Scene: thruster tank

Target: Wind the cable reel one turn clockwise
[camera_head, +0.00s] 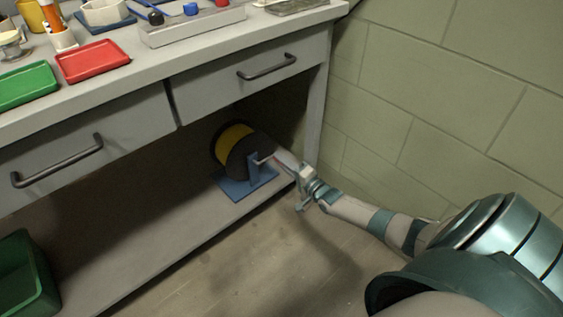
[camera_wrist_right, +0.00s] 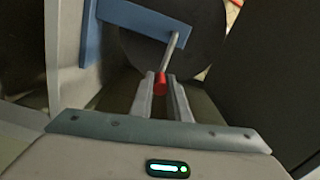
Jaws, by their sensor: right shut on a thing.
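The cable reel (camera_head: 238,147), a dark disc with yellow cable wound behind it, stands in a blue stand (camera_head: 243,184) on the lower shelf under the drawers. A metal crank arm reaches out from its front. In the right wrist view the crank ends in a red knob (camera_wrist_right: 160,83), with the dark reel face (camera_wrist_right: 196,45) behind it. My right gripper (camera_head: 278,158) is at the crank, its two fingers closed on either side of the red knob in the wrist view (camera_wrist_right: 160,92). My left gripper is in neither view.
The bench has two drawers with dark handles (camera_head: 267,66). Red (camera_head: 92,61) and green (camera_head: 24,86) trays lie on top. A dark green bin (camera_head: 24,275) stands at lower left. A block wall (camera_head: 440,100) is to the right. The shelf left of the reel is clear.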

